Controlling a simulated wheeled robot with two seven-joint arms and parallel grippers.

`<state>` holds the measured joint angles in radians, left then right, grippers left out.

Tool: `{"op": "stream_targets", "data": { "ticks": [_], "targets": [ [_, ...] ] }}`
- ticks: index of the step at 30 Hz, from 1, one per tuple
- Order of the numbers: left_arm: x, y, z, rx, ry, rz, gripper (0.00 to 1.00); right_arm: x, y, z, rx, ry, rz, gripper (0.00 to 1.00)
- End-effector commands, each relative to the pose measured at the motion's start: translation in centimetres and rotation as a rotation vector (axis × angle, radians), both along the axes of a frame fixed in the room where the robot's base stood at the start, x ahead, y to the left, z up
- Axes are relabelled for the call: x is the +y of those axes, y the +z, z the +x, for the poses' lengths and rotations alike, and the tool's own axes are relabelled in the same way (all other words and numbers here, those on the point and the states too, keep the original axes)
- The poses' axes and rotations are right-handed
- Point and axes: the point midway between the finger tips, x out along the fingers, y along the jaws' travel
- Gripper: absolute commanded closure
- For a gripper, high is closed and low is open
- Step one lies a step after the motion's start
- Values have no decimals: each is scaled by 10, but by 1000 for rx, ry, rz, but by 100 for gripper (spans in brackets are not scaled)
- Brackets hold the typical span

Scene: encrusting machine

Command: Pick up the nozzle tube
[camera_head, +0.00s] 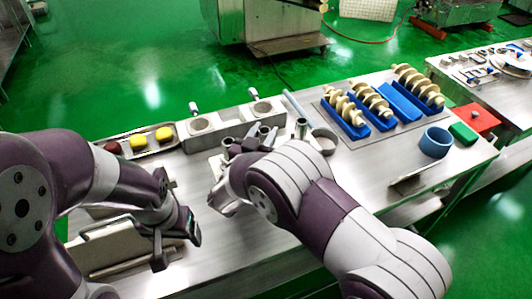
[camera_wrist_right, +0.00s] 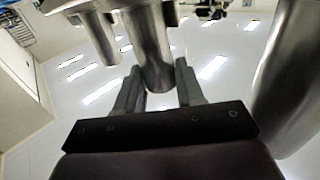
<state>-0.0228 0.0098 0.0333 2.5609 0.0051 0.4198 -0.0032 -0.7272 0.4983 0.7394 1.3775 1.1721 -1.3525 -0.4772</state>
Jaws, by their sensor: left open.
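In the head view my right gripper (camera_head: 250,138) is at the cluster of metal nozzle parts near the middle of the bench. A short upright metal tube (camera_head: 301,128) stands just right of it. In the right wrist view a shiny metal tube (camera_wrist_right: 152,45) lies between the two fingers of my right gripper (camera_wrist_right: 160,85); whether both fingers press on it is unclear. A shorter metal tube (camera_wrist_right: 101,35) hangs beside it at the left. My left gripper (camera_head: 178,235) is open and apart from these parts, over the left front of the bench.
A metal block with round wells (camera_head: 200,123) stands behind my right gripper. A tray (camera_head: 136,146) holds red and yellow pieces. A metal ring (camera_head: 325,142), blue holders with augers (camera_head: 345,118), a blue cup (camera_head: 436,143) and a red box (camera_head: 477,118) are rightward. The bench middle-front is clear.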

Motion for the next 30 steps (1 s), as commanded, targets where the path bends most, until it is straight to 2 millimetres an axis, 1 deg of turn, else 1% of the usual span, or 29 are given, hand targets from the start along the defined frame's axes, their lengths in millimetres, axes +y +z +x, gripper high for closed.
{"op": "stream_targets", "data": {
  "ticks": [1, 2, 3, 16, 20, 23, 26, 30],
  "targets": [
    [0, 0, 0, 0, 0, 0, 21, -1, -1, 0, 2, -1, -1, 83],
    [0, 0, 0, 0, 0, 0, 21, -1, -1, 0, 3, -1, -1, 92],
    [0, 0, 0, 0, 0, 0, 21, -1, -1, 0, 3, -1, -2, 100],
    [0, -1, 0, 0, 0, 0, 21, -2, -5, -1, 11, -2, -4, 100],
    [0, -2, 0, 0, 0, 0, 21, -2, -1, 0, 12, -2, -4, 100],
    [0, -3, 0, 0, 0, 0, 21, -2, 12, -1, 10, -2, -2, 100],
    [0, -5, 0, 0, 0, 0, 21, -1, 34, 0, 4, -2, 0, 100],
    [0, -9, 0, 0, 0, 0, 21, -1, 70, -1, 3, -2, 1, 100]
  ]
}}
